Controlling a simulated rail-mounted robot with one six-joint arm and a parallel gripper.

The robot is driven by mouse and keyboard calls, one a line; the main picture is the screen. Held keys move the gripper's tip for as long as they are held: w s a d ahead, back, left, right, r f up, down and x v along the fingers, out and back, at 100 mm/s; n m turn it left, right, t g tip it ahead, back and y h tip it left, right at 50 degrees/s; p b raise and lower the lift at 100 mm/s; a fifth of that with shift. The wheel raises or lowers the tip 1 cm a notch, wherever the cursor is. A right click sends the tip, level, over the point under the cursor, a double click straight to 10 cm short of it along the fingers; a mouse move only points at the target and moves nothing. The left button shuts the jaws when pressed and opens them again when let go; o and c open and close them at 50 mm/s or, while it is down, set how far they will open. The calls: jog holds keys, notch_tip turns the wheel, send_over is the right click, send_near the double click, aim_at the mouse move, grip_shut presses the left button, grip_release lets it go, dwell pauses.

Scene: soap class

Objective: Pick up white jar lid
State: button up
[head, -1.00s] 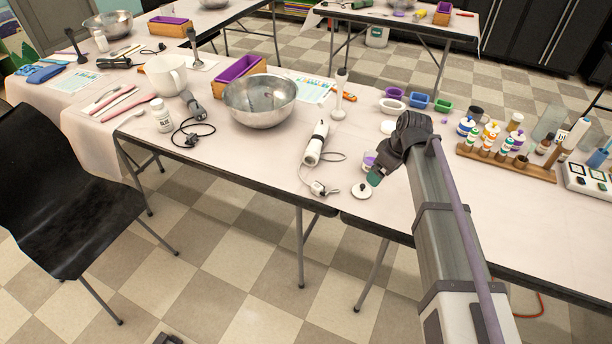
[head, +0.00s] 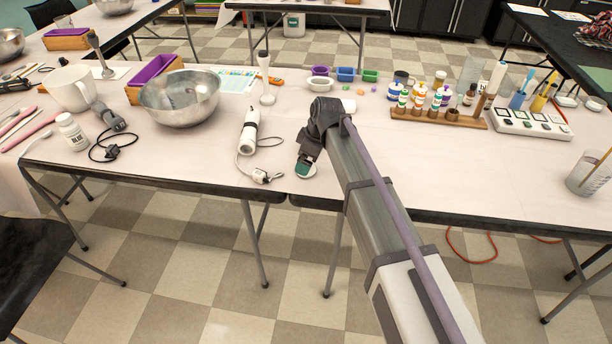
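The white jar lid (head: 311,173) lies near the front edge of the table, and only a bit of its white rim shows around my gripper. My gripper (head: 305,169) points down at the lid and covers most of it. Its fingers are hidden or too small to read, so I cannot tell whether they are open or shut, or whether they touch the lid.
A white hand blender (head: 249,132) with a cord and plug lies left of my gripper. A steel bowl (head: 180,98) stands farther left. Colored moulds (head: 345,75) and a wooden bottle rack (head: 440,115) stand behind and to the right.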

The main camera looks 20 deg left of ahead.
jog(key=b+x, duration=0.2)
jog(key=x, duration=0.2)
jog(key=shift+w, duration=0.1)
jog(key=shift+r, duration=0.3)
jog(key=c, duration=1)
